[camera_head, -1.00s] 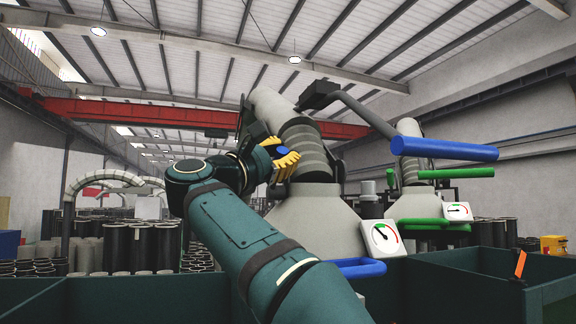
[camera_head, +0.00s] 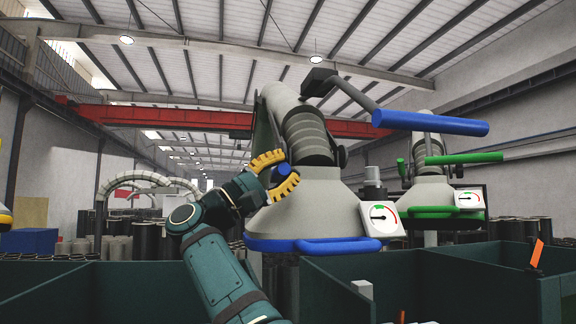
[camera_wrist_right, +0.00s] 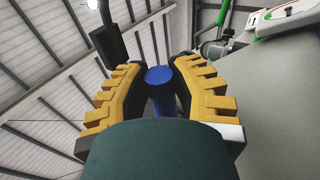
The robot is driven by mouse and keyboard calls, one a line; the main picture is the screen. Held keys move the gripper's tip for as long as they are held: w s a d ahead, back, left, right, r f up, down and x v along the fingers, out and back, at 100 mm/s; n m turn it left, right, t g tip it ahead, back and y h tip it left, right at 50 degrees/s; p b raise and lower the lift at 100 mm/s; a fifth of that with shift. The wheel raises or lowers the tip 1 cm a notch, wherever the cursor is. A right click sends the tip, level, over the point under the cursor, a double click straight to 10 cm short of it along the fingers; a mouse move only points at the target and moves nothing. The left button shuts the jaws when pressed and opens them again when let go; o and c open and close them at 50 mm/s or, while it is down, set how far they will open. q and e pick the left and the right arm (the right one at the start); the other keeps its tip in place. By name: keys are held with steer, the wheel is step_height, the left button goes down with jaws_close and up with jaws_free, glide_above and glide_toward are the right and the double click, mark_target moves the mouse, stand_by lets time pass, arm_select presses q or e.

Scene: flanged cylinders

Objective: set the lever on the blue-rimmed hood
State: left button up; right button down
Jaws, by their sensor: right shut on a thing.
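The blue-rimmed hood (camera_head: 312,212) is a pale grey cone with a blue ring (camera_head: 272,245) and a blue front grip around its lower edge. My right gripper (camera_head: 279,170) is at the hood's upper left side in the head view. Its yellow toothed fingers are shut on a short blue lever (camera_head: 285,169), whose round end shows between them. In the right wrist view the blue lever (camera_wrist_right: 160,92) stands between both fingers. The lever's attachment to the hood is hidden. My left gripper is not in view.
A long blue bar (camera_head: 430,122) on a grey rod juts out above the hood's right. A gauge (camera_head: 381,218) is on the hood's right side. A green-rimmed hood (camera_head: 431,191) with a green bar stands behind right. Dark green bin walls (camera_head: 470,285) lie below.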

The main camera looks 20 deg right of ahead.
steer(key=shift+f+m+g, duration=0.3)
steer(key=shift+m+g, duration=0.1)
stand_by(0.3)
steer(key=c, duration=0.8)
jaws_free()
steer(key=shift+o, duration=0.2)
steer(key=shift+a, duration=0.1)
steer(key=v, duration=1.2)
steer(key=shift+f, duration=0.1)
